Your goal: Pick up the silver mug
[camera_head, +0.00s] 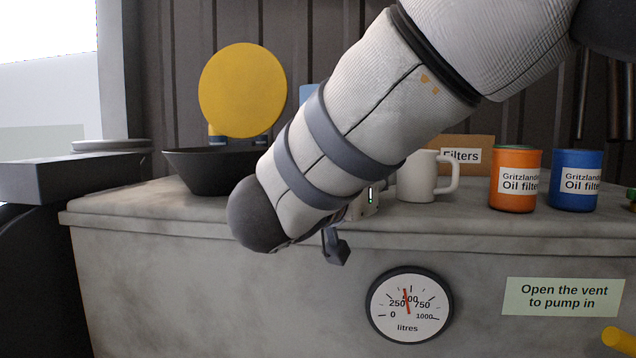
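A pale, off-white mug (415,180) stands upright on the grey worktop, right of my arm, with its handle to the right. I cannot tell if it is the silver mug; no clearly metallic mug shows. My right arm comes in from the upper right and crosses in front of the worktop. Its forearm hides most of my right gripper (336,247); only a dark finger part shows below the arm, left of and lower than the mug. Its opening is not visible. I see nothing held. My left gripper is out of view.
A black bowl (212,172) stands left of my arm, with a yellow disc (242,90) behind it. An orange can (514,181) and a blue can (575,182) stand right of the mug. A cardboard box (467,142) labelled Filters is behind. The worktop's front edge (480,232) runs below.

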